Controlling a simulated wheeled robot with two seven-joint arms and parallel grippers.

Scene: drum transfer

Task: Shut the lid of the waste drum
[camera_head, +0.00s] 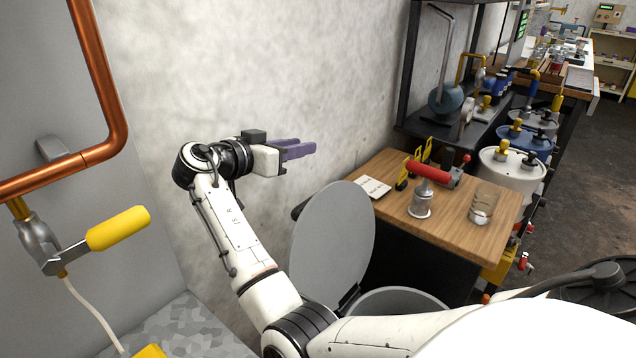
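The waste drum (402,298) stands low in the middle, between the wall and the wooden table, and only part of its grey rim shows above my arm. Its round grey lid (333,238) stands open, nearly upright, on the left side of the drum at a dark hinge. My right arm crosses in front of the drum and reaches up to the left of the lid. My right gripper (298,150), with purple fingers, is above and left of the lid, apart from it, near the wall. The fingers overlap from this side, so their gap is unclear. My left gripper is out of view.
A wooden table (455,232) right of the lid holds a red-handled tool (424,188), a glass jar (484,204) and a card (371,187). A copper pipe (110,100) and yellow-handled valve (118,228) are at left. White (512,172) and blue drums stand at right.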

